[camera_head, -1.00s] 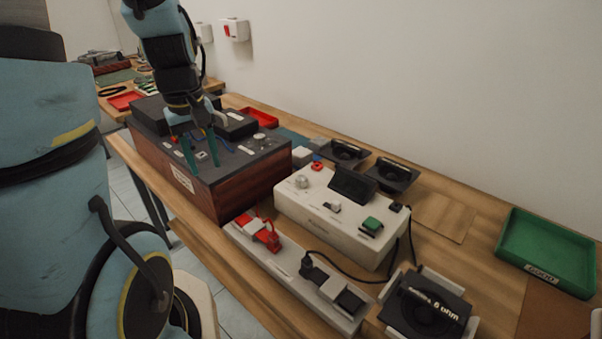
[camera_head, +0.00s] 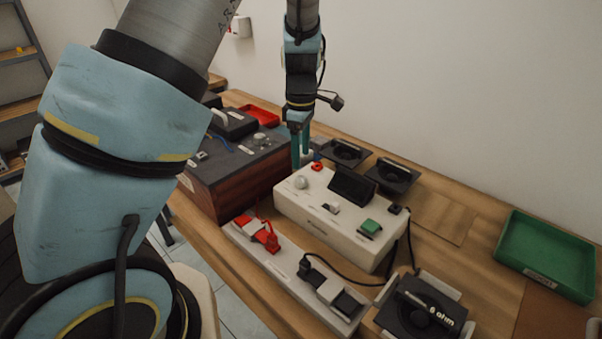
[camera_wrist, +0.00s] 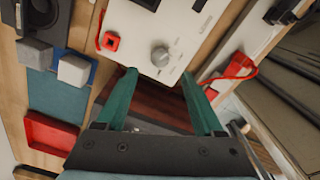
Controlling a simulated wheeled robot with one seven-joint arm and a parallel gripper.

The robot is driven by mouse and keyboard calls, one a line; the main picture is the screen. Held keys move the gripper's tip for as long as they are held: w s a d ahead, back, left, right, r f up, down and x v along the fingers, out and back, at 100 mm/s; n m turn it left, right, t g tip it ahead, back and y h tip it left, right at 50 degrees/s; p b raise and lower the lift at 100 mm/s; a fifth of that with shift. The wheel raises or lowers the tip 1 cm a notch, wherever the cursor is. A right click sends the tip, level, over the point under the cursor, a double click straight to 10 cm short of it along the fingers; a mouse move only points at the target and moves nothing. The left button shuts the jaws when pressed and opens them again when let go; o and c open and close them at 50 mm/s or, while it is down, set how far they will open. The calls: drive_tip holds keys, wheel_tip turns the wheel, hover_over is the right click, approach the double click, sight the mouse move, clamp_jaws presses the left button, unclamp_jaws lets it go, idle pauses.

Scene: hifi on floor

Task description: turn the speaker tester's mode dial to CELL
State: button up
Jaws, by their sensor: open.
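The speaker tester is a white box (camera_head: 305,205) on the bench, with a dark tilted screen (camera_head: 352,184), a green button (camera_head: 370,228) and a small red part (camera_head: 317,166) on top. Its pale round dial (camera_head: 300,182) is on the left part of the top face, and the dial also shows in the wrist view (camera_wrist: 160,56). The mode lettering is too small to read. My gripper (camera_head: 301,165) points down just behind the tester's left end. In the wrist view my gripper (camera_wrist: 160,85) has its two green fingers apart with nothing between them; the dial lies beyond the fingertips, untouched.
A dark-topped wooden box (camera_head: 240,160) stands left of the tester. A power strip (camera_head: 280,270) with red and black plugs lies in front. Speakers (camera_head: 395,175) sit behind, another (camera_head: 420,305) at front right. A green tray (camera_head: 548,250) is at far right.

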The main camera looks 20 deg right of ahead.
sight(301, 178)
wheel_tip(301, 178, down, 7)
drive_tip(key=shift+f+p, duration=0.2)
drive_tip(key=shift+p, duration=0.35)
drive_tip(key=shift+c, duration=0.2)
clamp_jaws()
